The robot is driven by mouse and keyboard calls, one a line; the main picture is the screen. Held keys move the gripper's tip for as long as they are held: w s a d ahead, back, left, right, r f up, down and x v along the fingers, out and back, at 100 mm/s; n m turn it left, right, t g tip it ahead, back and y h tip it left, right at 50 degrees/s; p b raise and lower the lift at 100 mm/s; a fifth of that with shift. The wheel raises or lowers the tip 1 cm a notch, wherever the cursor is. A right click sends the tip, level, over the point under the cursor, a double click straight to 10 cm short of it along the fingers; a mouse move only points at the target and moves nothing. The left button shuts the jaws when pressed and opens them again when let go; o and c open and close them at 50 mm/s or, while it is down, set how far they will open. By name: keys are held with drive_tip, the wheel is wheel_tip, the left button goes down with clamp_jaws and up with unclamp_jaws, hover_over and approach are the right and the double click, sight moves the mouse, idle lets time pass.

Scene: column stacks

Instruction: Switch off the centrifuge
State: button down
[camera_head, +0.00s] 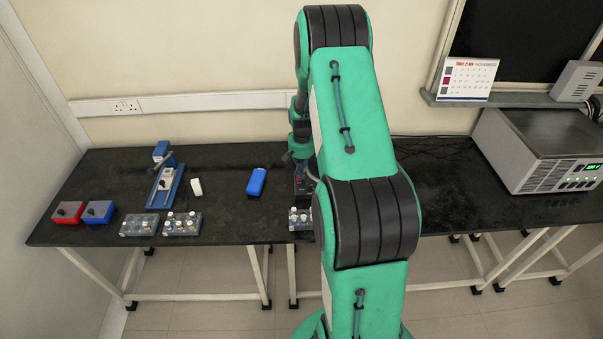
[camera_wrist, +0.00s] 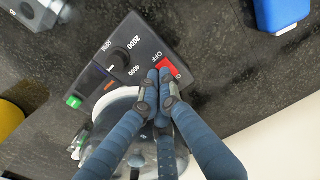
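The centrifuge (camera_wrist: 135,45) shows in the wrist view as a dark panel with a black knob, printed speed numbers, a green button (camera_wrist: 74,102) and a red button (camera_wrist: 178,74) beside the word OFF. My gripper (camera_wrist: 158,78) has its fingertips together at the red button and covers part of it. I cannot tell whether the tips touch or press it. Nothing shows between the fingers. The fingers hide the lower part of the centrifuge. In the head view the centrifuge (camera_head: 302,184) is mostly hidden behind my arm, and my gripper cannot be made out clearly.
A blue block (camera_head: 257,182) and a white block (camera_head: 196,187) lie left of the centrifuge. A vial rack (camera_head: 299,222) stands before it. More racks (camera_head: 181,226) and red (camera_head: 68,212) and blue boxes (camera_head: 98,212) stand further left. A large instrument (camera_head: 540,150) stands right.

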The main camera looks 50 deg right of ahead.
wheel_tip(320, 180, up, 13)
drive_tip(key=p, duration=0.2)
drive_tip(key=shift+a+r, duration=0.2)
drive_tip(key=shift+s, duration=0.1)
idle(0.5)
drive_tip(key=s+a+r+n+t, duration=0.1)
drive_tip(key=s+a+r+n, duration=0.1)
drive_tip(key=a+r, duration=1.05)
drive_tip(key=s+a+r+n+t, duration=0.1)
drive_tip(key=s+a+r+n, duration=0.1)
drive_tip(key=a+r, duration=1)
drive_tip(key=s+a+r+n+t, duration=0.1)
drive_tip(key=s+a+r+n, duration=0.1)
drive_tip(key=s+a, duration=0.8)
drive_tip(key=s+a+r+n+t, duration=0.2)
drive_tip(key=s+a+r+n, duration=0.1)
drive_tip(key=s+a, duration=0.7)
drive_tip(key=shift+s+a+r, duration=0.25)
drive_tip(key=shift+s+r, duration=0.05)
drive_tip(key=shift+r, duration=0.15)
